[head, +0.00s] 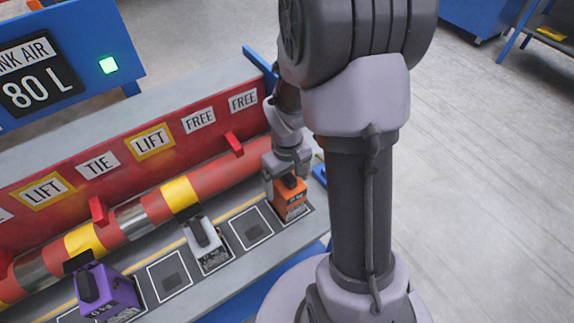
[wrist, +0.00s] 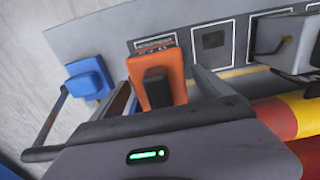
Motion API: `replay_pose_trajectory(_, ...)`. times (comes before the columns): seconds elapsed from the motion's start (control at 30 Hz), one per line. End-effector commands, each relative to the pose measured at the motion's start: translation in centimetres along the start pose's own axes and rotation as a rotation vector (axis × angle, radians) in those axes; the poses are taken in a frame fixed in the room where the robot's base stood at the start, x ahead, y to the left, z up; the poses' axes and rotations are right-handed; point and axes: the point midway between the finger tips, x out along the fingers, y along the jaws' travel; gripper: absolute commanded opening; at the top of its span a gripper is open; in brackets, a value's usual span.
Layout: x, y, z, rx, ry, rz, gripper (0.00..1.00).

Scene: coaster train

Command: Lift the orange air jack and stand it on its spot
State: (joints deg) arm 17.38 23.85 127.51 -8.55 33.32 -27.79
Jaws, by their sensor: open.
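The orange air jack (head: 290,199) stands upright at the right end of the grey bench, by the red pipe. In the wrist view the orange jack (wrist: 164,75), with its black top block, sits between my spread fingers. An empty outlined spot (head: 250,228) lies left of the jack, and another empty spot (head: 169,275) lies farther left.
A white-and-grey jack (head: 207,245) stands between the empty spots, and a purple jack (head: 107,293) stands at the far left. The red pipe (head: 222,176) with yellow bands runs behind them, below a red panel (head: 120,160) labelled LIFT, TIE and FREE. Open floor lies right.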

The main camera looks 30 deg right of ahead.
Motion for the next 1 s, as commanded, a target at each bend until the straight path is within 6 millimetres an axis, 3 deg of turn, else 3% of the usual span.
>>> replay_pose_trajectory(0.4, -13.0, 0.1, -0.1, 0.0, 0.006, 0.003, 0.89)
replay_pose_trajectory(0.6, -16.0, 0.0, -0.1, 0.0, 0.004, 0.002, 0.89)
replay_pose_trajectory(0.8, -16.4, -0.2, 0.0, 0.005, 0.011, 0.001, 0.89)
replay_pose_trajectory(0.87, -17.2, -1.4, 0.3, 0.032, 0.049, 0.001, 0.89)
replay_pose_trajectory(1.0, -20.2, -7.2, 3.3, 0.175, 0.237, -0.044, 0.89)
